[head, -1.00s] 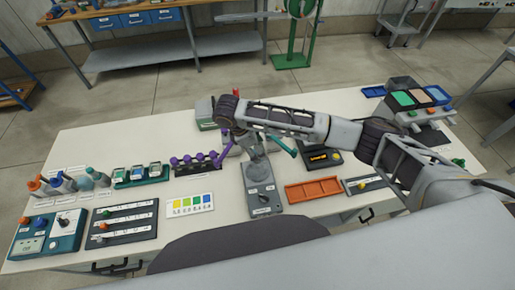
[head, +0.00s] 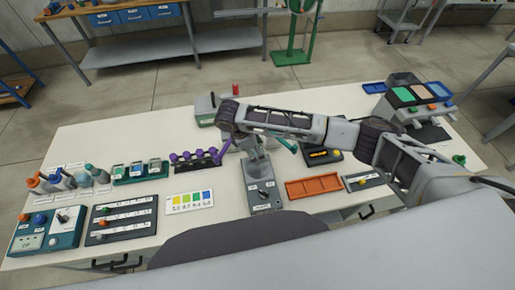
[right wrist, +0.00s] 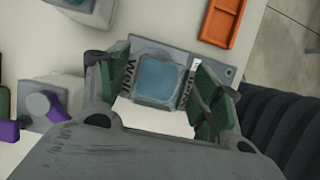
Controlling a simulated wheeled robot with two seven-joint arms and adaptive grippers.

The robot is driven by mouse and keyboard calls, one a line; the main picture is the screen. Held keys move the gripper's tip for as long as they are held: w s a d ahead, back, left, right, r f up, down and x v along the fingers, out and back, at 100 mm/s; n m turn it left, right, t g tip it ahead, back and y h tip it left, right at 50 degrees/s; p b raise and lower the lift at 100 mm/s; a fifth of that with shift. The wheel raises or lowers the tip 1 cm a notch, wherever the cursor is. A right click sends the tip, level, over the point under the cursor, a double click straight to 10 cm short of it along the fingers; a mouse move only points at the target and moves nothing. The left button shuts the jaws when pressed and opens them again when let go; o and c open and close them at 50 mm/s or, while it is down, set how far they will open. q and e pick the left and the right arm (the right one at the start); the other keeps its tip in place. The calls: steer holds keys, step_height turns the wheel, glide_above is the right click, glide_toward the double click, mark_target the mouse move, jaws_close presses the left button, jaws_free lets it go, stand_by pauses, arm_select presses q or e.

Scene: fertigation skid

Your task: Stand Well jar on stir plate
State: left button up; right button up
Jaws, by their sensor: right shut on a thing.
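In the right wrist view, the Well jar (right wrist: 160,78), a clear square jar with bluish contents and white labels, sits between the green-padded fingers of my right gripper (right wrist: 160,95). The gripper is shut on it. The grey stir plate (right wrist: 214,60) shows behind and below the jar. In the head view the stir plate (head: 263,197) lies at the middle front of the table, with a knob and a label at its near end. My right gripper (head: 256,150) points down over its far end. The jar is mostly hidden there, and I cannot tell whether it touches the plate. My left gripper is out of view.
A rack with purple parts (head: 195,160) stands left of the stir plate. A colour chart card (head: 190,201) lies nearer, and an orange tray (head: 313,187) lies to the right. A grey-green device (head: 207,110) stands behind. Bottles (head: 60,180) stand at the left.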

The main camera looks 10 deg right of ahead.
steer(key=shift+f+b, duration=0.5)
steer(key=shift+f, duration=0.45)
step_height(320, 180, down, 3)
steer(key=b, duration=0.3)
steer(key=shift+r, duration=0.2)
steer(key=shift+f, duration=1.2)
steer(key=o, duration=1.1)
steer(key=shift+o, duration=0.2)
steer(key=shift+r, duration=0.15)
